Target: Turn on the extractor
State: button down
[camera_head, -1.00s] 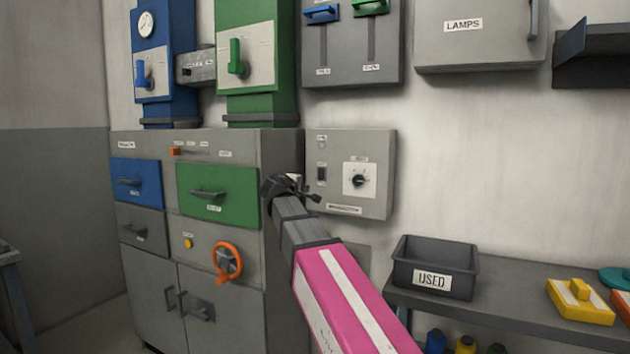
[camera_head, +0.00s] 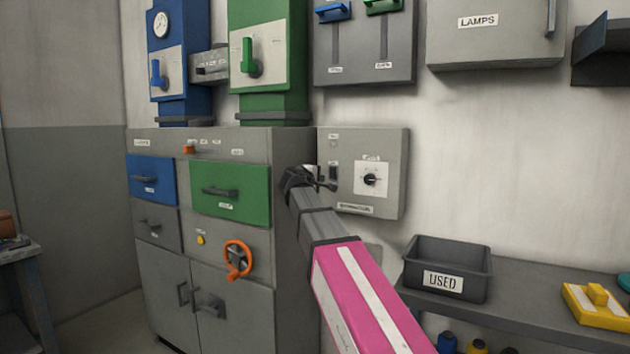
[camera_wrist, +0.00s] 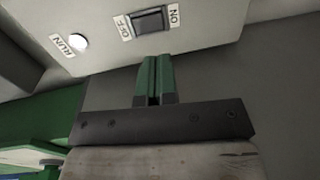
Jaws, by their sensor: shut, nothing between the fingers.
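The extractor control box (camera_head: 388,150) is a grey box on the wall, with a dark rocker switch (camera_head: 333,173) on its left and a round black dial (camera_head: 370,180). In the wrist view the rocker switch (camera_wrist: 150,21) sits between labels OFF and ON, with a pale round RUN lamp (camera_wrist: 78,42) to its left. My gripper (camera_head: 330,184) is in front of the box's left side. In the wrist view its green fingers (camera_wrist: 155,62) are together and empty, pointing at the box just below the switch. I cannot tell whether they touch it.
A grey cabinet (camera_head: 292,225) with a green drawer (camera_head: 230,193) stands close to the left of my arm. A dark bin marked USED (camera_head: 447,260) sits on a shelf at the lower right. The wall right of the box is clear.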

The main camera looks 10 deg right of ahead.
aim_at(333, 178)
jog(key=x, duration=0.8)
jog(key=shift+w+d, duration=0.15)
jog(key=shift+w, duration=0.1)
jog(key=shift+w+d+f, duration=0.1)
jog(key=shift+w, duration=0.1)
jog(key=shift+s, duration=0.1)
jog(key=shift+s, duration=0.25)
jog(key=s+a+f, duration=0.1)
jog(key=s+a, duration=0.7)
jog(key=s, duration=0.2)
jog(key=shift+s+f, duration=0.35)
jog(key=shift+a+f, duration=0.1)
